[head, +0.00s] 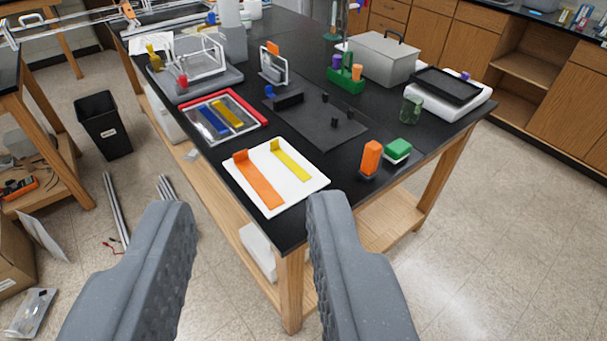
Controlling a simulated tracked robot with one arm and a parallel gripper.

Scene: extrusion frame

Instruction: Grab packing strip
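I cannot tell which piece is the packing strip. A white tray (302,186) at the table's near corner holds an orange strip (262,184) with a raised end block and a thinner yellow strip (291,160). Behind it, a red-edged tray (247,104) holds a blue strip (212,121) and another yellow strip (229,113). My gripper (253,206) is open, its two grey fingers wide apart with nothing between them. The fingers appear in the foreground, short of the table, with the white tray beyond the gap.
The black-topped table (410,169) also carries an orange bottle (371,158), a green-topped block (398,149), a dark plate (314,124), a small frame (200,60) and a grey toolbox (382,58). A black bin (103,126) stands left. Floor right of the table is clear.

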